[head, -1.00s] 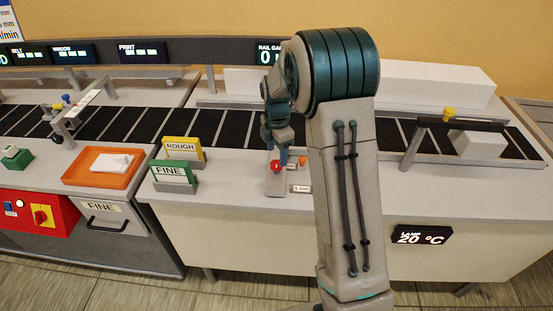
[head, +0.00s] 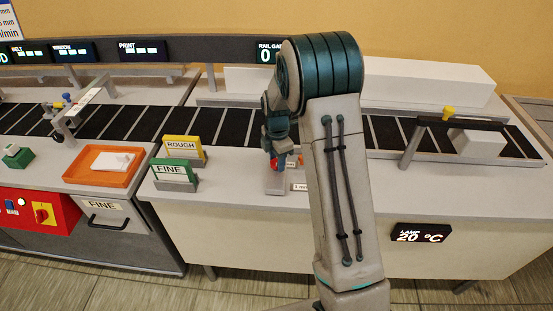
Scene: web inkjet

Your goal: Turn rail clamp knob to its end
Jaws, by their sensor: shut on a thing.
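My gripper (head: 279,157) points down at the front edge of the conveyor bench, in the middle of the head view. It is shut on a small red knob (head: 274,163), which shows between and beside its fingers. The knob sits on a small grey-beige block (head: 274,182) on the bench top. My own arm hides the area right of the block. How far the knob is turned cannot be seen. The "RAIL GA..." display (head: 267,52) at the back shows a 0, with the rest hidden behind my arm.
Green "FINE" (head: 174,175) and yellow "ROUGH" (head: 183,149) signs stand left of the block. A small "1 mm" label (head: 299,187) lies close by. An orange tray (head: 103,178) is farther left. A rail with a yellow knob (head: 448,111) crosses the belt at right.

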